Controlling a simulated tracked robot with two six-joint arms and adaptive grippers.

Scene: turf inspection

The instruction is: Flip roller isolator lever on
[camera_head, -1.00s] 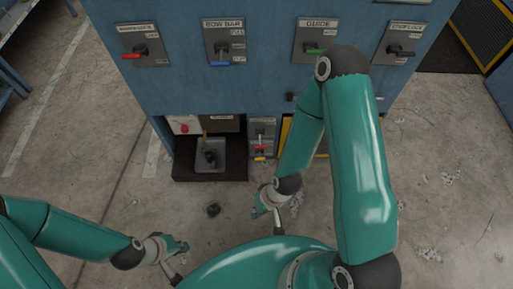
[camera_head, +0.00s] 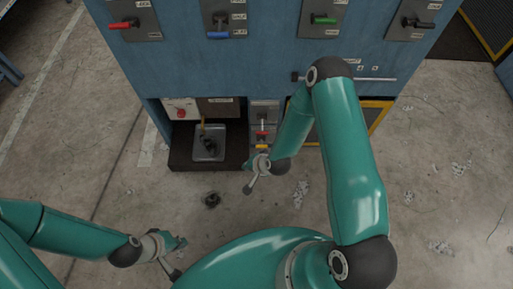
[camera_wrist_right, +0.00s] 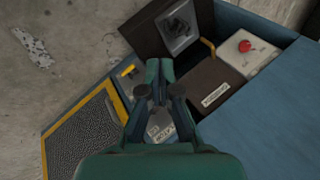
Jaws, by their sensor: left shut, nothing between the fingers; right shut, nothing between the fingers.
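The blue cabinet (camera_head: 275,75) carries several lever panels. Its upper row has a red lever (camera_head: 124,24), a blue lever (camera_head: 219,35), a green lever (camera_head: 323,20) and a black lever (camera_head: 418,23). A small lower panel (camera_head: 264,108) has red and yellow handles (camera_head: 262,140). My right gripper (camera_head: 256,163) is shut and empty, just in front of the lower panel. In the right wrist view it (camera_wrist_right: 160,72) covers part of that panel, leaving a yellow handle (camera_wrist_right: 127,70) visible. My left gripper (camera_head: 180,243) is shut and empty over the floor.
Left of the lower panel is a recess with a grey tray (camera_head: 210,152) and a white box with a red button (camera_head: 181,113). Right of it is a yellow-framed mesh panel (camera_wrist_right: 88,142). A small dark object (camera_head: 211,200) lies on the otherwise open concrete floor.

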